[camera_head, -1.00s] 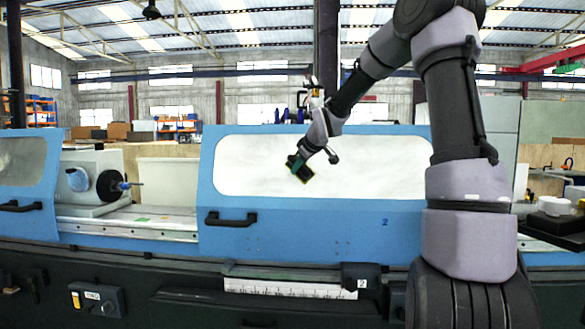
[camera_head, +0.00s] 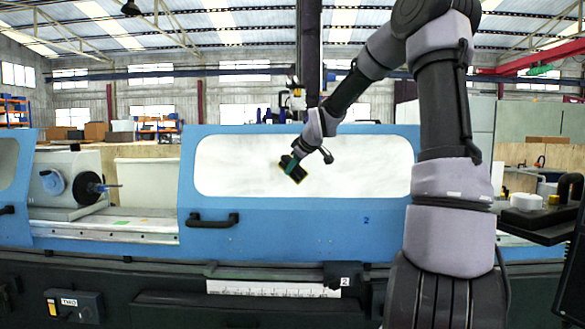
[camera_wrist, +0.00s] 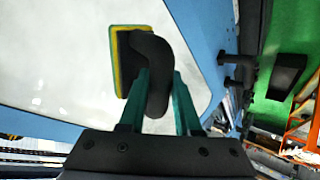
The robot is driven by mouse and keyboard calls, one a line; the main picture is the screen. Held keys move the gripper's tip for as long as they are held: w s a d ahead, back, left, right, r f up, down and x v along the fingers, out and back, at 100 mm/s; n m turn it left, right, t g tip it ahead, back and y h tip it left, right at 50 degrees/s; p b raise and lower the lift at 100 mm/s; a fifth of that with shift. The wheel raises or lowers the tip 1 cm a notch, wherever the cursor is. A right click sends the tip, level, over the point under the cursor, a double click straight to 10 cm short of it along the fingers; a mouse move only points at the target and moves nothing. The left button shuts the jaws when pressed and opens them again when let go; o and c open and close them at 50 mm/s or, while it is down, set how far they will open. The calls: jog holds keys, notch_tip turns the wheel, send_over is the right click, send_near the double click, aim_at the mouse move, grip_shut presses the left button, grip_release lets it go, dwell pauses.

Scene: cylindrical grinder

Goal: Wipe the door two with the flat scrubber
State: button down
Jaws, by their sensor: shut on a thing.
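Door two (camera_head: 290,237) is the blue door marked 2, with a large pale window (camera_head: 230,168) and a black handle (camera_head: 212,219) at its lower left. The window shows pale, cloudy marks in the wrist view (camera_wrist: 60,60). My gripper (camera_head: 297,161) is in front of the window, shut on the flat scrubber (camera_head: 291,169). In the wrist view my teal fingers (camera_wrist: 165,105) hold the scrubber's black handle, with its yellow-green pad (camera_wrist: 122,60) towards the window. I cannot tell whether the pad touches the glass.
The door handle also shows in the wrist view (camera_wrist: 238,68). A grinder headstock (camera_head: 62,185) stands in the opening at left. A black tray (camera_head: 548,225) with white and yellow items is at right. Dark machine panels run below the door.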

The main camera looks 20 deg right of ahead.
jog(key=shift+w+a, duration=1.3)
jog(key=shift+a, duration=2.55)
jog(key=shift+s+d+r, duration=0.2)
jog(key=shift+d, duration=0.75)
jog(key=shift+s+d+r, duration=0.15)
jog(key=shift+d+r, duration=0.1)
jog(key=shift+d, duration=0.7)
jog(key=shift+s+d+r, duration=0.2)
jog(key=shift+d, duration=0.75)
jog(key=shift+s+d, duration=0.3)
jog(key=shift+d, duration=0.45)
jog(key=shift+s+d, duration=0.3)
jog(key=shift+d, duration=0.4)
jog(key=w+a, duration=0.3)
jog(key=a, duration=0.5)
jog(key=shift+a, duration=0.25)
jog(key=shift+s+r, duration=0.1)
jog(key=shift+s+a+r, duration=0.3)
jog(key=shift+s, duration=0.6)
jog(key=shift+s+a+r, duration=0.25)
jog(key=shift+s, duration=0.6)
jog(key=shift+s+a+r, duration=0.3)
jog(key=shift+s, duration=0.6)
jog(key=shift+s, duration=0.1)
jog(key=shift+s+a+r, duration=0.25)
jog(key=shift+s, duration=0.4)
jog(key=shift+s+a+r, duration=0.2)
jog(key=shift+s, duration=0.4)
